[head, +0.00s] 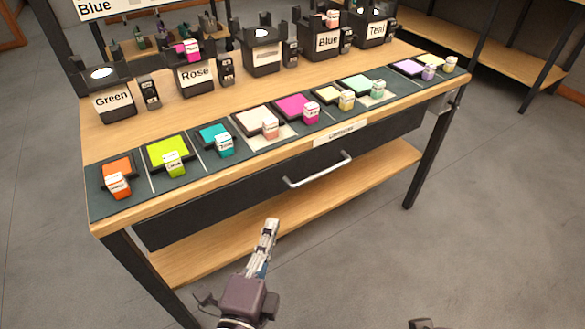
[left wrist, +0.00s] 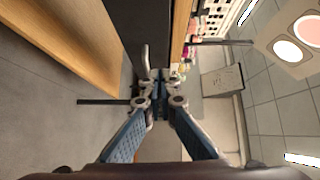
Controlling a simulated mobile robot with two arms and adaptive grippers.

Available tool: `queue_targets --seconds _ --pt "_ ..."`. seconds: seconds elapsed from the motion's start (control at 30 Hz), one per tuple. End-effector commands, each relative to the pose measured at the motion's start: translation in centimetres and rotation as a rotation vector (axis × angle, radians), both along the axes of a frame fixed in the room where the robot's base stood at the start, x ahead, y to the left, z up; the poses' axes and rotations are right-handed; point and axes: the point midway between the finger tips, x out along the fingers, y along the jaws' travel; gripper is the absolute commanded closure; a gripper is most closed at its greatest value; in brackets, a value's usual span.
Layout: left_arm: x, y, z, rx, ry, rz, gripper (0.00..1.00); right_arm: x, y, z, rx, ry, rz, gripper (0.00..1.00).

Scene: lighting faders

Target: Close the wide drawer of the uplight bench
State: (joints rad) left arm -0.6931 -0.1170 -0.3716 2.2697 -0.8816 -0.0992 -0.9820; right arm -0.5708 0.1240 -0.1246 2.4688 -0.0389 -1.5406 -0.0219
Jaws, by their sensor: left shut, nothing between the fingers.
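The uplight bench has a wooden top (head: 190,130) and a wide dark drawer (head: 230,205) under its front edge. The drawer has a silver bar handle (head: 318,172). Its front looks close under the top's edge; I cannot tell how far it stands out. My left gripper (head: 270,224) is shut and empty, in front of the drawer, below and left of the handle. In the left wrist view its fingertips (left wrist: 160,76) meet, with the handle (left wrist: 145,58) just beyond them. A dark fragment at the head view's bottom edge may be my right gripper; its fingers are hidden.
Coloured pads with small blocks line the bench's front strip (head: 141,183). Labelled dark holders, such as Green (head: 112,100) and Rose (head: 195,82), stand behind. A lower wooden shelf (head: 190,262) runs between dark legs (head: 432,155). The floor in front is clear.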

Motion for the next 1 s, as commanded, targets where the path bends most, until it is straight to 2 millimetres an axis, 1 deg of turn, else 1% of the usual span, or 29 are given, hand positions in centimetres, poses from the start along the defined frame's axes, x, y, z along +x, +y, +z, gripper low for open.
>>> queue_targets --seconds 0.03,0.1,0.27,0.53,0.8,0.9,1.0 --pt "-0.1 -0.1 0.4 0.015 -0.015 -0.004 1.0 -0.8 0.5 -0.2 0.023 0.024 -0.01 1.0" --pt "0.1 -0.3 0.9 0.028 -0.03 -0.008 1.0 -1.4 0.8 -0.2 0.041 0.044 -0.019 1.0" --pt "1.4 -0.5 1.1 0.03 -0.035 -0.009 1.0 -1.4 0.8 -0.2 0.043 0.047 -0.019 1.0" --pt "5.6 -1.2 1.0 0.028 -0.034 -0.01 1.0 -1.1 0.8 -0.7 0.04 0.048 -0.017 1.0" --pt "10.1 -1.9 0.9 0.028 -0.031 -0.008 1.0 -1.3 0.8 -0.2 0.04 0.045 -0.017 1.0" --pt "11.4 -0.7 0.9 0.03 -0.032 -0.008 1.0 -1.3 0.8 -0.1 0.04 0.043 -0.016 1.0" --pt "12.3 -0.1 0.8 0.029 -0.029 -0.008 1.0 -1.3 0.8 -0.1 0.04 0.044 -0.016 1.0"
